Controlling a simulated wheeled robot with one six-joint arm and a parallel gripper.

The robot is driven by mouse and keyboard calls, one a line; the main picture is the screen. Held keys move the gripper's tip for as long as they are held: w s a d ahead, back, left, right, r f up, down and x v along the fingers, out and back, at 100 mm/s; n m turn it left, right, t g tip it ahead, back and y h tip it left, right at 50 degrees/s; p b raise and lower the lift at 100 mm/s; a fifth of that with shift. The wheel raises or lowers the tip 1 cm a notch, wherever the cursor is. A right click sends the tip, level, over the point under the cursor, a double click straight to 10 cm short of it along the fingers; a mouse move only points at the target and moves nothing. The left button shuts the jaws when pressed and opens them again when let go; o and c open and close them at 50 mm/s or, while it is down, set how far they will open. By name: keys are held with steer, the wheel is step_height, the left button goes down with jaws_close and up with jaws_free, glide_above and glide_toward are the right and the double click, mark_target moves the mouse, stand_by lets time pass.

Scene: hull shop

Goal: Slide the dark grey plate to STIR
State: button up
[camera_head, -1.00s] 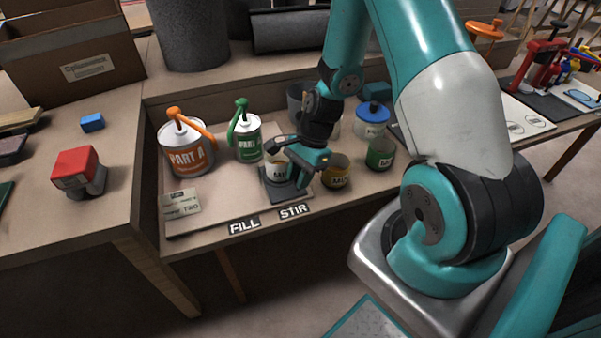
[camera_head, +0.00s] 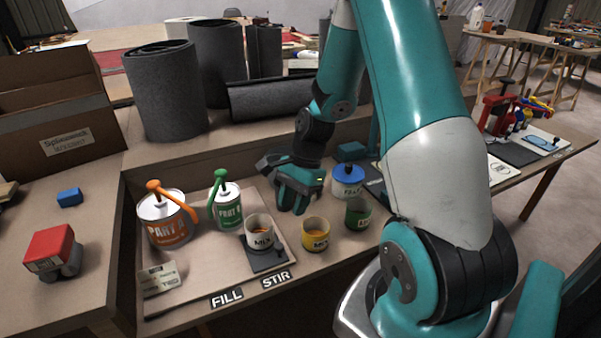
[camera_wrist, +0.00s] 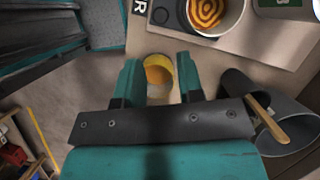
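The dark grey plate (camera_head: 266,262) lies on the bench board directly behind the STIR label (camera_head: 275,280), right of the FILL label (camera_head: 227,297). A white MIX cup (camera_head: 259,232) stands upright on it. In the wrist view the plate (camera_wrist: 172,12) is at the top edge, and the cup (camera_wrist: 216,14) shows an orange swirl inside. My gripper (camera_head: 297,205) is raised behind and right of the cup, apart from the plate. In the wrist view its fingers (camera_wrist: 160,75) are spread, with nothing held between them.
A yellow cup (camera_head: 315,234) and a green cup (camera_head: 357,213) stand right of the plate. The orange PART A can (camera_head: 168,222) and green PART B can (camera_head: 227,208) stand left. A blue-lidded pot (camera_head: 347,182) is behind. A grey container (camera_wrist: 290,138) holds a wooden stick (camera_wrist: 265,118).

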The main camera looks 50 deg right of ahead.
steer(key=v, duration=0.6)
steer(key=shift+r+p, duration=0.15)
steer(key=shift+p, duration=0.25)
steer(key=shift+d, duration=0.15)
steer(key=s+a+r+n+p, duration=0.3)
steer(key=a+r+n+p, duration=0.4)
steer(key=a+r+n, duration=0.6)
steer(key=s+a+r+n+p, duration=0.4)
steer(key=s+a+r+n, duration=0.7)
steer(key=s+a+r, duration=0.1)
steer(key=shift+a+r+n+p, duration=0.35)
steer(key=shift+r+n+p, duration=0.05)
steer(key=shift+r, duration=0.05)
